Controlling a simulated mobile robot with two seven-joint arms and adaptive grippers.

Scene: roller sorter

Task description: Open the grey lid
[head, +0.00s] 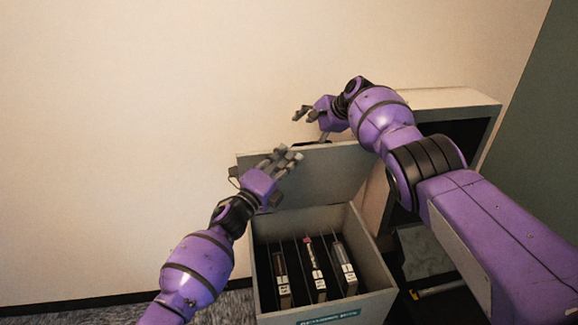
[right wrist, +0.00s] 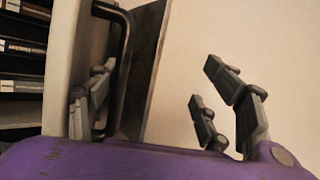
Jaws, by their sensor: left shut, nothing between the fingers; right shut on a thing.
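The grey lid (head: 325,178) stands raised, roughly upright, at the back of the grey box (head: 375,268). My left gripper (head: 288,157) is shut and empty in front of the lid's inner face, at its left part; whether it touches the lid is unclear. My right gripper (head: 304,112) is at the lid's top edge. It is shut on the lid's dark handle (right wrist: 124,50), which shows between its fingers in the right wrist view (right wrist: 160,110). The exact contact is hard to see there.
Several black-and-white cases (head: 317,272) stand among dark dividers in the box. A grey shelf unit (head: 450,98) with a dark interior is at right, partly behind my right arm. The pale wall (head: 120,120) is behind; the left side is free.

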